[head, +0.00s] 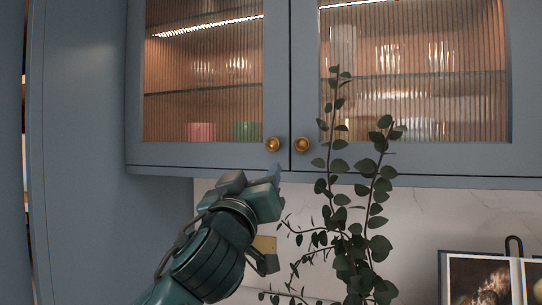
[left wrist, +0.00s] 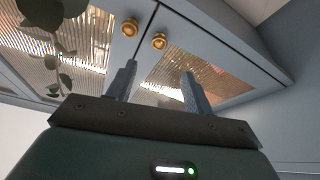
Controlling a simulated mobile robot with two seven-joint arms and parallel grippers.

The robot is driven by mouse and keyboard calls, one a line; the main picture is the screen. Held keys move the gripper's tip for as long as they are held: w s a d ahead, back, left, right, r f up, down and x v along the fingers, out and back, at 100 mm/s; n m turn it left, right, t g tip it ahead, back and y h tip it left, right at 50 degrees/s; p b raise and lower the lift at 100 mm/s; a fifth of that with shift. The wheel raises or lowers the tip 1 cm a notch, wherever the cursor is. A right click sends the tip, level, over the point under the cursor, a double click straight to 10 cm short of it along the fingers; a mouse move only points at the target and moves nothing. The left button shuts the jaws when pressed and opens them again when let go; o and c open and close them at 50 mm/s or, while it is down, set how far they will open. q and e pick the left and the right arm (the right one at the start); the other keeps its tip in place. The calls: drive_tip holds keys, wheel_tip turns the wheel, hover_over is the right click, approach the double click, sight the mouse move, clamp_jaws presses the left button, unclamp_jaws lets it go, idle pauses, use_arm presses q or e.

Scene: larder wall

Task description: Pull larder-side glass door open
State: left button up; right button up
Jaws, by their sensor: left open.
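Two blue-framed, ribbed-glass doors of a wall cabinet stand shut side by side. The larder-side glass door (head: 205,155) is the left one in the head view, beside the tall blue panel; in the left wrist view it is on the right (left wrist: 225,62). Its round brass knob (head: 273,145) sits at its lower inner corner and also shows in the left wrist view (left wrist: 158,41). My left gripper (head: 277,173) is just below this knob, apart from it. In the left wrist view its two fingers (left wrist: 160,74) are spread, empty, with the knob beyond the gap. My right gripper is not in view.
The other door's brass knob (head: 303,145) is close on the right. A leafy plant (head: 340,165) rises in front of that door, near my left gripper. A tall blue panel (head: 85,150) stands at the left. Framed pictures (head: 485,278) are at the lower right.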

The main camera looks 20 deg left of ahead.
sight(272, 145)
use_arm(q)
drive_tip(key=p+x, duration=0.1)
drive_tip(key=x, duration=0.3)
drive_tip(key=p+x, duration=0.2)
drive_tip(key=x, duration=0.2)
drive_tip(key=p+x, duration=0.2)
drive_tip(key=x, duration=0.2)
drive_tip(key=shift+r, duration=0.3)
drive_tip(key=shift+w+r, duration=0.1)
drive_tip(key=shift+w, duration=0.4)
drive_tip(key=shift+c, duration=0.5)
clamp_jaws()
